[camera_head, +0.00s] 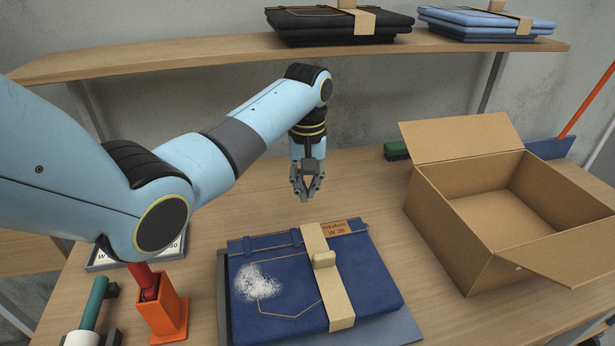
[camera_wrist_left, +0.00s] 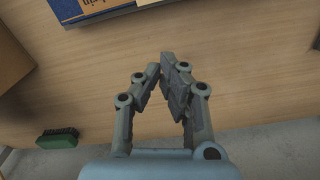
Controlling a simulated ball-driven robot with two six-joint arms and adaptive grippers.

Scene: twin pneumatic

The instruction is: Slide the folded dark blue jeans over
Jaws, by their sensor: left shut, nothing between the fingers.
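The folded dark blue jeans (camera_head: 360,270) lie flat on a grey tray or board (camera_head: 400,334) at the front middle of the table. A white powdery patch (camera_head: 256,283) covers part of the pocket. My left gripper (camera_head: 304,198) is shut and empty, pointing down above the table behind the jeans, apart from them. In the left wrist view its fingertips (camera_wrist_left: 166,66) are close together, and an edge of the jeans (camera_wrist_left: 80,10) shows at the top. My right gripper is not in view.
An open, empty cardboard box (camera_head: 460,235) stands on the right. A green brush (camera_head: 396,151) lies behind it. An orange holder (camera_head: 164,310) and a green-handled tool (camera_head: 94,305) are at the front left. A shelf (camera_head: 180,54) above holds black jeans (camera_head: 340,28) and lighter blue jeans (camera_head: 485,24).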

